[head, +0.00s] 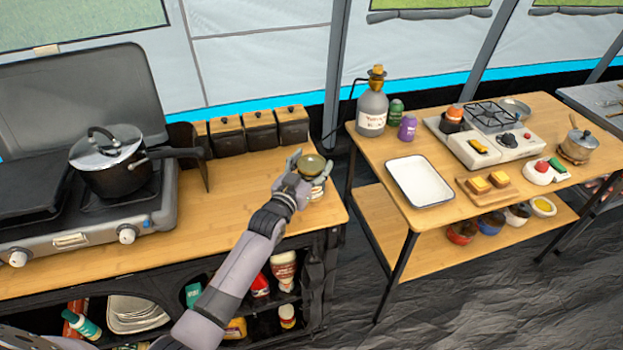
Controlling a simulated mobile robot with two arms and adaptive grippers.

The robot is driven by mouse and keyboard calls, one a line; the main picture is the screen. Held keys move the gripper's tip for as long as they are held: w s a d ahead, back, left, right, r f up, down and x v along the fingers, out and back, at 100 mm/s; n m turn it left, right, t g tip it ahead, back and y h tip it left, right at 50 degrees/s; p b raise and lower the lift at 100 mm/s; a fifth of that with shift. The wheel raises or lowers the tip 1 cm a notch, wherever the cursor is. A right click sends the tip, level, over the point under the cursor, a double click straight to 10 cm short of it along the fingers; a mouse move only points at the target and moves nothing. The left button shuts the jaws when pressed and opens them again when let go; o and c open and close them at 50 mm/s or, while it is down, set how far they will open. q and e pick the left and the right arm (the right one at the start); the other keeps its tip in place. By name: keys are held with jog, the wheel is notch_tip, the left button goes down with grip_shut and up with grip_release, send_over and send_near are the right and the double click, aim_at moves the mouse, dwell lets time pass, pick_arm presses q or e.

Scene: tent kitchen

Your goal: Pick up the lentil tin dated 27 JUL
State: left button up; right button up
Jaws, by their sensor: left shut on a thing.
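A small tin with a dull gold top (313,163) is between the fingers of my left gripper (308,172), near the right end of the left wooden counter. The gripper is shut on it, and its fingers hide much of its side. A pale, banded shape, perhaps another tin (317,190), shows just below the held tin. I cannot tell whether the two touch. No date or label is readable at this size. My right gripper is not in view.
Several dark canisters (260,130) stand behind the gripper on the counter. A stove with a black pot (112,170) is at left. Across a gap, the right table holds a white tray (419,181), a grey bottle (372,108) and a cooker (490,135). The counter's front middle is clear.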

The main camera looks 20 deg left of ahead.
pick_arm(q)
grip_shut()
jog(key=shift+r, duration=0.15)
jog(key=shift+r, duration=0.1)
